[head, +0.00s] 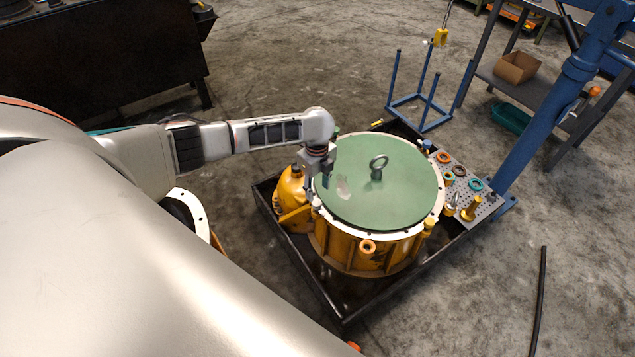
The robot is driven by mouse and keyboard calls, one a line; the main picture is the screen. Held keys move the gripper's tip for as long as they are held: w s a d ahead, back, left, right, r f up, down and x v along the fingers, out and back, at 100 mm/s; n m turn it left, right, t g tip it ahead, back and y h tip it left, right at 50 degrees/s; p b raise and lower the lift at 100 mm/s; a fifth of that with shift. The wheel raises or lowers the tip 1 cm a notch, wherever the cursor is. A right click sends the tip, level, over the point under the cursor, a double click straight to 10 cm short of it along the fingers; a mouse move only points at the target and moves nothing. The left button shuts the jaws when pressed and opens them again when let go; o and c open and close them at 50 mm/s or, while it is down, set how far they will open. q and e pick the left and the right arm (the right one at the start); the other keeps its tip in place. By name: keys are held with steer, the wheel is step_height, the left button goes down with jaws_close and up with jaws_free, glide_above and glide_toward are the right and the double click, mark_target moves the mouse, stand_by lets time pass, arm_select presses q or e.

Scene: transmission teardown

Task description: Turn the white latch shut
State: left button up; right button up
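A yellow transmission housing (375,247) with a round green lid (395,190) sits in a dark tray (330,294). An eye ring (378,166) stands on the lid near its middle. My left gripper (325,182) points down at the left edge of the lid. Its fingers are small and dark, and I cannot tell whether they are open, shut or touching anything. A small whitish piece (316,202) shows at the rim just below the gripper; I cannot tell whether it is the white latch. A pale patch (343,187) lies on the lid beside the gripper. My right gripper is not in view.
A smaller yellow casing (291,190) stands in the tray left of the housing. A grey perforated plate (479,211) with coloured rings and small parts is at the right. A blue hoist post (545,120) rises behind it.

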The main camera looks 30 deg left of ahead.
mark_target(317, 202)
arm_select(q)
steer(key=shift+w+a, duration=0.1)
steer(key=shift+a, duration=0.2)
steer(key=shift+f, duration=0.4)
step_height(317, 202, down, 5)
steer(key=shift+f+b, duration=0.15)
steer(key=shift+b, duration=1)
steer(key=shift+f, duration=0.7)
steer(key=c, duration=1.1)
